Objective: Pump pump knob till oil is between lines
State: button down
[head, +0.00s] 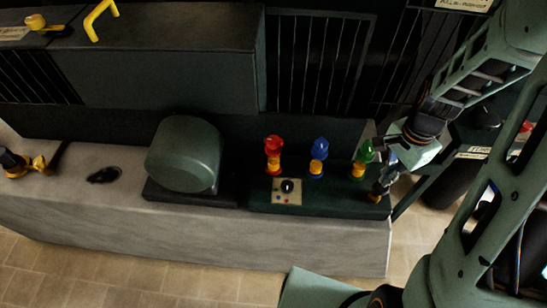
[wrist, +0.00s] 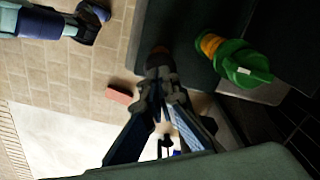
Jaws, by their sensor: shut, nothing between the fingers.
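My gripper (head: 382,184) is at the right end of a dark green base plate (head: 325,203) on the grey bench. Its fingers are shut and empty, and they point down. Just under the fingertips is a small brown-orange knob (head: 374,198), perhaps the pump knob. It also shows in the wrist view (wrist: 159,50), right beyond the shut fingertips (wrist: 160,72). I cannot tell whether the fingers touch it. A green-topped fitting (head: 365,154) with a yellow collar stands just left of my gripper, and it fills the upper right of the wrist view (wrist: 240,62). I cannot make out any oil level or lines.
A red-topped fitting (head: 273,150) and a blue-topped one (head: 319,152) stand on the same plate, behind a small dial panel (head: 288,190). A rounded green housing (head: 184,154) sits to the left. The bench front (head: 200,235) is clear; tiled floor (head: 150,285) lies below.

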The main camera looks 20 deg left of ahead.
jog(key=shift+f, duration=0.1)
dwell(0.3)
jog(key=shift+f+b, duration=1.7)
jog(key=shift+f, duration=0.35)
jog(key=shift+r+p, duration=1.7)
jog(key=shift+r, duration=0.5)
jog(key=shift+f, duration=0.2)
jog(key=shift+f+b, duration=1.8)
jog(key=shift+f, duration=0.3)
jog(key=shift+r, duration=0.2)
jog(key=shift+r+p, duration=1.8)
jog(key=shift+r, duration=0.3)
